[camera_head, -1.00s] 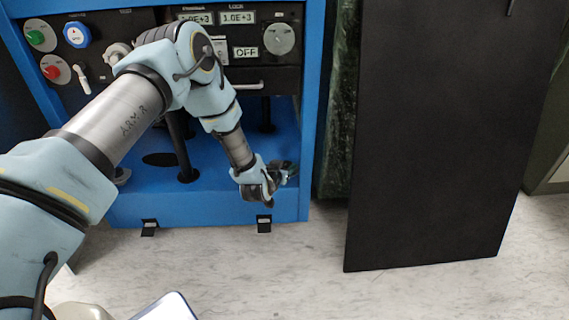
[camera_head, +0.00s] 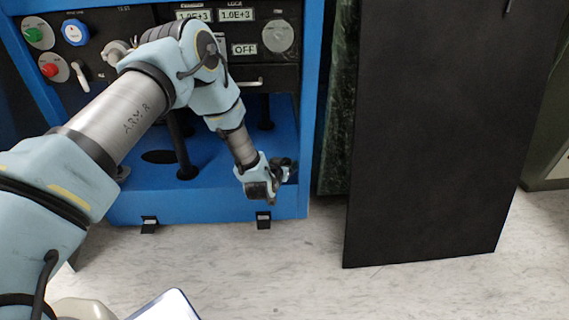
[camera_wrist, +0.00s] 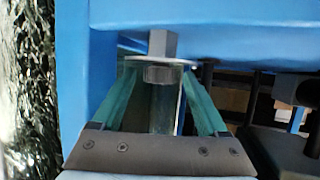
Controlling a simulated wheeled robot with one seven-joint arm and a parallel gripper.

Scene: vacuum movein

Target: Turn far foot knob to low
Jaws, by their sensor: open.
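In the wrist view a foot knob (camera_wrist: 163,73), with a pale round plate and a grey hexagonal stem, hangs under a blue beam. My gripper (camera_wrist: 163,85) is open, with one teal finger on each side of the knob. I cannot tell whether the fingers touch it. A clear or grey cylinder shows below the plate, between the fingers. In the head view my gripper (camera_head: 284,170) is low at the front right corner of the blue cabinet (camera_head: 225,208). The knob cannot be made out there, and its setting is not readable.
Black labelled tabs (camera_head: 263,221) sit at the cabinet's lower front edge. A large black panel (camera_head: 430,140) stands to the right. A control panel with an OFF display (camera_head: 244,49) is above. Dark parts (camera_wrist: 307,92) lie right in the wrist view.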

